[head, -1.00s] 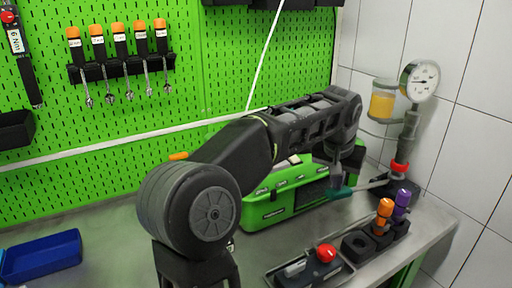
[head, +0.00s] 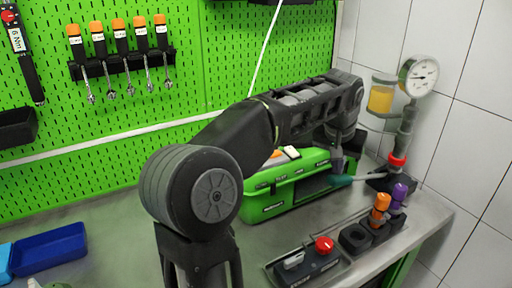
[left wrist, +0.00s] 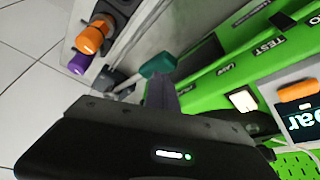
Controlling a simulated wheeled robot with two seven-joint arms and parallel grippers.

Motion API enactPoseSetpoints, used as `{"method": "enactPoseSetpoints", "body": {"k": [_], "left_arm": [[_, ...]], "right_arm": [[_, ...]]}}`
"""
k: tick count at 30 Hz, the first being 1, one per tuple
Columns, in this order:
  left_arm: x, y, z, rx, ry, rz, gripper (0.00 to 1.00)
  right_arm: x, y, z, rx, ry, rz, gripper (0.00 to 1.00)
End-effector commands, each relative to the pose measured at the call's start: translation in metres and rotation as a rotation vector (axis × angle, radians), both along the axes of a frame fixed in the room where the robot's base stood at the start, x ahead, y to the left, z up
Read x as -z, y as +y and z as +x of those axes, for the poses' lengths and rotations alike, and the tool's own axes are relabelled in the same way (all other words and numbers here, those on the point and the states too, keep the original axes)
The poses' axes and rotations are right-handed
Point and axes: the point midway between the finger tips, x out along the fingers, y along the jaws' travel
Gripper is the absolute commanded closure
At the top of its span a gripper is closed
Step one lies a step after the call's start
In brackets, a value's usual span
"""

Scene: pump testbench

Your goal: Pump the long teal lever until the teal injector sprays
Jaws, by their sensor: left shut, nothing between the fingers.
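The lever's teal handle (head: 342,181) points left from the pump (head: 398,160) at the bench's right end. The handle also shows in the left wrist view (left wrist: 158,65). My left gripper (head: 337,166) points down just above the handle; its shut fingers (left wrist: 161,92) hold nothing. In the wrist view the fingertips reach close to the handle; I cannot tell whether they touch it. Orange (head: 380,207) and purple (head: 398,194) injectors stand in a black rack. I cannot make out a teal injector or any spray. My right gripper is out of view.
A green tester case (head: 270,205) stands behind and left of the handle. A gauge (head: 418,76) and an amber cup (head: 382,101) sit above the pump. A red knob (head: 324,244) is on a black tray in front. A blue bin (head: 48,250) lies far left.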

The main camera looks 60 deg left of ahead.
Motion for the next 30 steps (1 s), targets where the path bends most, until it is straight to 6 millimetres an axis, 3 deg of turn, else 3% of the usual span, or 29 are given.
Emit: {"method": "enactPoseSetpoints", "body": {"k": [1, 9, 30], "left_arm": [[-0.011, 0.0, 0.0, 0.0, -0.001, 0.0, 1.0], [-0.037, 0.0, 0.0, 0.0, -0.001, 0.0, 1.0], [-0.038, 0.0, 0.0, 0.0, 0.0, 0.0, 1.0]], "right_arm": [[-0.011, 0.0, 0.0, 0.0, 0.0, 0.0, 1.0], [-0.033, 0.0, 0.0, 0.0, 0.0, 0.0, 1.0], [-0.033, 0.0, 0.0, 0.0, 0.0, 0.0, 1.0]]}}
